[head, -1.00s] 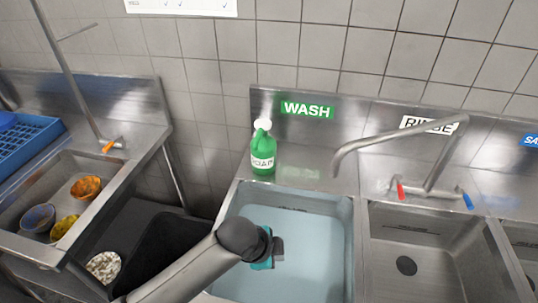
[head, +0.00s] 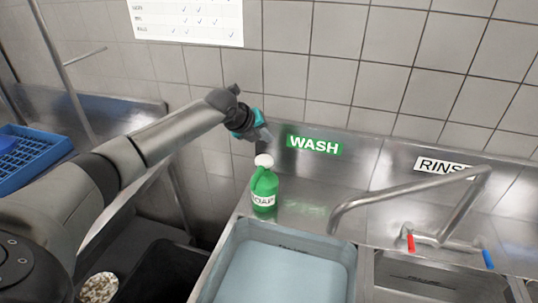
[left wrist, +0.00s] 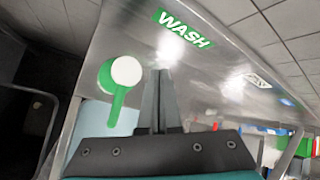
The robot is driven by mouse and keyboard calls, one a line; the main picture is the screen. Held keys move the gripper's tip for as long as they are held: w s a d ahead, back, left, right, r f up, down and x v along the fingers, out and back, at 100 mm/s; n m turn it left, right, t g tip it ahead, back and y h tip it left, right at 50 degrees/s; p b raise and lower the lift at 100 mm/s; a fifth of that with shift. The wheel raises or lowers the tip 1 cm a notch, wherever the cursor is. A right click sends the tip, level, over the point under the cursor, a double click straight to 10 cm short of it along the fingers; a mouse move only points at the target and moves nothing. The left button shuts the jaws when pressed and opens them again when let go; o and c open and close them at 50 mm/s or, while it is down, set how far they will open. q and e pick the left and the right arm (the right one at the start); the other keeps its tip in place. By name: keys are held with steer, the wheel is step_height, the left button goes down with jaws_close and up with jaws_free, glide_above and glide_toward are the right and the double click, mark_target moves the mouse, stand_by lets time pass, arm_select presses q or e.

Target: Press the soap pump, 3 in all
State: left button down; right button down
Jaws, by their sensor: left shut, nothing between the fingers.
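The green soap bottle (head: 264,187) stands upright on the steel ledge behind the wash basin, its label facing me. Its white pump top (head: 264,160) shows in the head view, and from above in the left wrist view (left wrist: 126,71). My left gripper (head: 266,139) is shut and empty. In the head view its fingertips appear just above the pump top. In the left wrist view the shut fingers (left wrist: 158,78) lie to the right of the pump top, apart from it in the picture. I cannot tell the exact height gap. My right gripper is not in view.
The water-filled wash basin (head: 285,272) lies in front of the bottle. A bent steel faucet (head: 400,196) with red and blue handles stands to the right. The tiled wall and a green WASH sign (head: 314,145) are close behind. A blue rack (head: 28,153) is at the far left.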

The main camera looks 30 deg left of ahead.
arm_select(q)
steer(key=shift+w+a+r+m, duration=0.15)
steer(key=shift+w+a+r, duration=0.15)
steer(key=shift+a+r, duration=0.3)
steer(key=shift+w+a+r+m, duration=0.15)
steer(key=shift+w+a+r, duration=0.15)
steer(key=shift+a+r, duration=0.2)
steer(key=b, duration=0.7)
glide_above(269, 156)
steer(key=s, duration=0.3)
step_height(269, 156, down, 8)
steer(key=shift+s+a+r, duration=0.15)
steer(key=shift+r, duration=0.1)
steer(key=shift+f+b, duration=0.45)
steer(key=shift+f, duration=0.2)
steer(key=shift+f, duration=0.4)
